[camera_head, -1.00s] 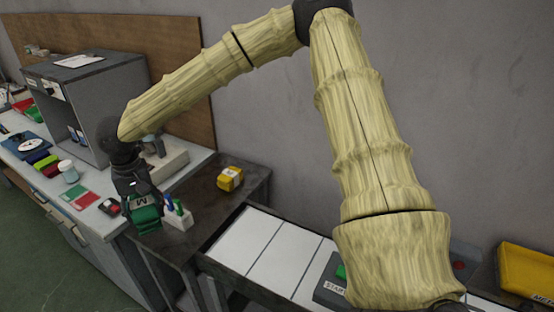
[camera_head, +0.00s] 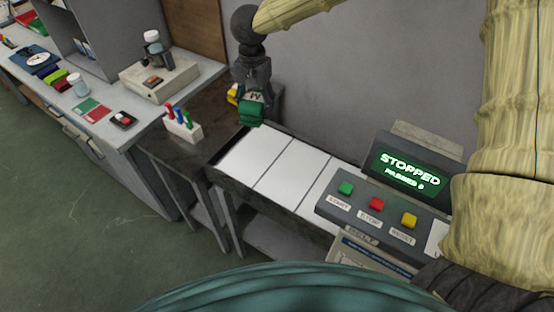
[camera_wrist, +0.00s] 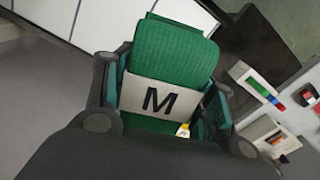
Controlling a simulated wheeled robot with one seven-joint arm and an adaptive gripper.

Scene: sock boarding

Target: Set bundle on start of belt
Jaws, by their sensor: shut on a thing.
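My gripper (camera_head: 253,98) is shut on a green bundle (camera_head: 251,112) and holds it up near the left end of the belt (camera_head: 291,163). In the wrist view the bundle (camera_wrist: 172,55) is ribbed green cloth with a pale band marked "M", between the two fingers. The belt has white panels with dark lines across. It also shows at the upper left of the wrist view (camera_wrist: 92,22). The bundle looks above the belt's far left corner; its exact height is hard to tell.
A control box with start, stop and reset buttons (camera_head: 376,204) and a screen reading "STOPPED" (camera_head: 404,168) stands right of the white panels. A dark side table (camera_head: 195,152) with a pen holder (camera_head: 183,126) is left of the belt. A yellow object (camera_head: 232,94) is partly hidden behind my gripper.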

